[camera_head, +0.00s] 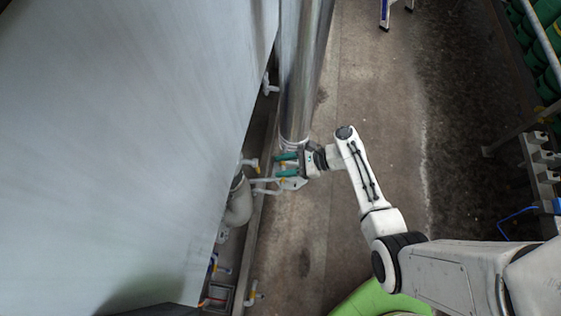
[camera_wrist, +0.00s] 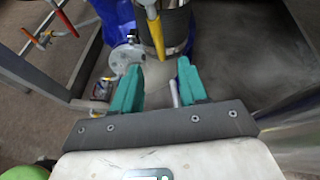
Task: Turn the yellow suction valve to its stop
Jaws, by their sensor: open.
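A yellow valve lever (camera_wrist: 155,30) shows at the top middle of the wrist view, in front of a metal cylinder (camera_wrist: 175,30). Its lower end points down toward the gap between my fingertips. My gripper (camera_wrist: 159,66) has two green fingers, spread apart, with nothing clearly held between them. I cannot tell whether either finger touches the lever. In the head view my gripper (camera_head: 280,165) reaches left to the foot of a tall metal column (camera_head: 298,75). The lever is too small to make out surely there.
A large pale tank wall (camera_head: 120,120) fills the left of the head view. Pipework (camera_head: 238,203) and small valves (camera_head: 250,295) line its foot. Open floor (camera_head: 365,90) lies right of the column.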

